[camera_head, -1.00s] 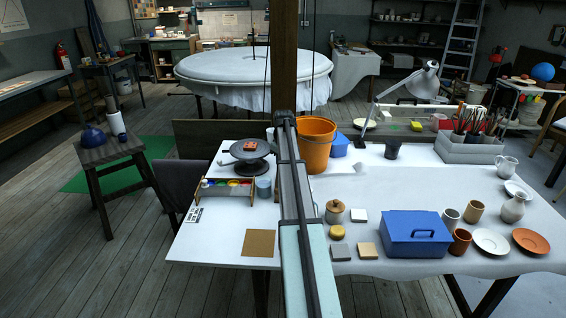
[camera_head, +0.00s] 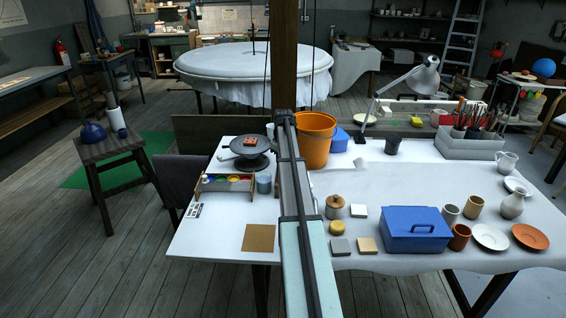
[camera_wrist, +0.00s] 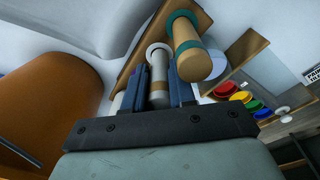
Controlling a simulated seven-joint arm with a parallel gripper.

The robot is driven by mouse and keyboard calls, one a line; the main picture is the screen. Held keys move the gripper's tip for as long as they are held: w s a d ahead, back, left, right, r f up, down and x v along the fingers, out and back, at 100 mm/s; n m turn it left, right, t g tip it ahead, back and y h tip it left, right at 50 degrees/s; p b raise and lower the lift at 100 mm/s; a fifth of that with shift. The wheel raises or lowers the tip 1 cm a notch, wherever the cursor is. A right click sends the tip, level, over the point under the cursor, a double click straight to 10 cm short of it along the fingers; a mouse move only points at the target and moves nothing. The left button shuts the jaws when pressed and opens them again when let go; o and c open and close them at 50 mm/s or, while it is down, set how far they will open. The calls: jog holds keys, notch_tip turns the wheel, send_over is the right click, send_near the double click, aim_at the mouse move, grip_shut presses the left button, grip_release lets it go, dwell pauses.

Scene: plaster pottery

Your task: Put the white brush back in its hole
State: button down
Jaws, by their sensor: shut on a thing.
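In the wrist view, my gripper (camera_wrist: 157,84) is shut on the white brush (camera_wrist: 158,70), a pale cylinder between the two blue-grey fingers. Behind it is a wooden holder board (camera_wrist: 132,72) with coloured rings. The brush's far end lines up with a white ring (camera_wrist: 149,50) on the board; I cannot tell how far it sits inside the hole. A wooden-handled brush with a teal band (camera_wrist: 187,45) stands just right of it at a teal ring. In the head view, my arm hides the gripper, brush and holder.
An orange bucket (camera_head: 315,142) stands close by; it fills the left of the wrist view (camera_wrist: 40,80). A paint tray (camera_head: 226,185) is to the left on the white table. A blue box (camera_head: 415,232) and several pots are to the right.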

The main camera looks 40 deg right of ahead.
jog(key=shift+f, duration=0.2)
jog(key=c, duration=0.8)
grip_release()
jog(key=shift+c, duration=0.2)
notch_tip(320, 180, up, 14)
jog(key=shift+s+a+f, duration=0.15)
jog(key=shift+s+a, duration=0.2)
jog(key=shift+s, duration=0.1)
